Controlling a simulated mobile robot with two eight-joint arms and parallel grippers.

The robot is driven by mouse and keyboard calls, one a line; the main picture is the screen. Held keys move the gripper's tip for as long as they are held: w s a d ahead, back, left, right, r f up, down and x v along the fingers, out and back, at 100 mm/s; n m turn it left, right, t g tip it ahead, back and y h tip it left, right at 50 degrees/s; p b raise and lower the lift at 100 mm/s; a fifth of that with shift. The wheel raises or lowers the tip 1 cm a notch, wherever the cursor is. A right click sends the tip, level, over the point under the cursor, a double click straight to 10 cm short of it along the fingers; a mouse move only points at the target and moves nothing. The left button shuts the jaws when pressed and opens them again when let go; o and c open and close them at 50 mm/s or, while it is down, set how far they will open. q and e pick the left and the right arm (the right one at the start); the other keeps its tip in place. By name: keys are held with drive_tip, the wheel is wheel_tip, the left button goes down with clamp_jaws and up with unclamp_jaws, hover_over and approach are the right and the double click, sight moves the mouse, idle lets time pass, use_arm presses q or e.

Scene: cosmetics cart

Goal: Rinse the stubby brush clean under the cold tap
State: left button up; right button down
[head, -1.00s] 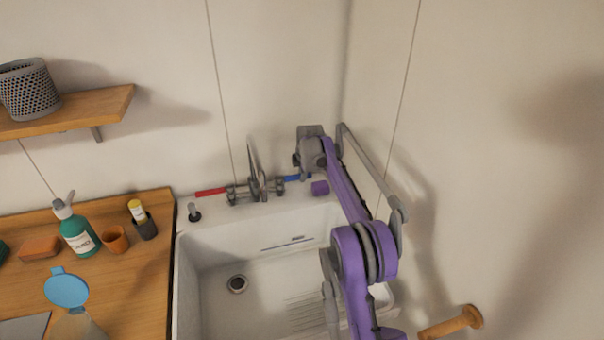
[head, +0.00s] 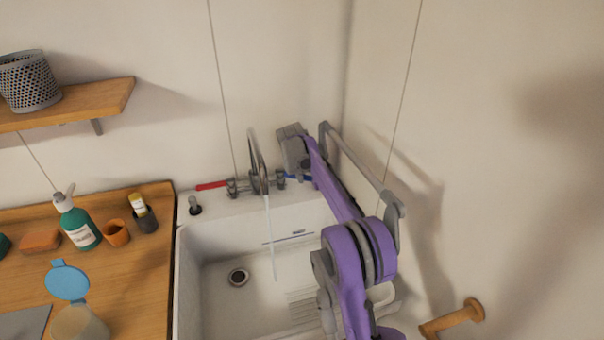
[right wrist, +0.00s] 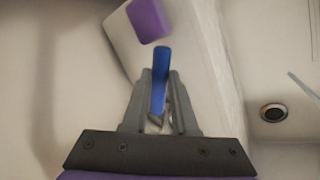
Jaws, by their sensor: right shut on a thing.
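The tap's grey spout (head: 258,160) stands at the back of the white sink (head: 215,255). A thin stream of water (head: 271,240) runs from it into the basin. The blue lever (head: 298,177) is on the tap's right and the red lever (head: 212,186) on its left. My right gripper (head: 286,172) is at the blue lever. In the right wrist view, its jaws (right wrist: 161,85) are shut on the blue lever (right wrist: 160,75). I cannot make out the stubby brush in either view. My left gripper is not in view.
A purple block (right wrist: 149,20) is close beyond the jaws. The wooden counter at left holds a green pump bottle (head: 80,228), an orange cup (head: 116,233), a dark cup (head: 147,222) and a blue-lidded jar (head: 80,325). A wall stands close at right.

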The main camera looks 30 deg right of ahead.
idle(0.3)
drive_tip(key=c, duration=0.7)
unclamp_jaws()
drive_tip(key=v, duration=1.1)
drive_tip(key=shift+f, duration=0.1)
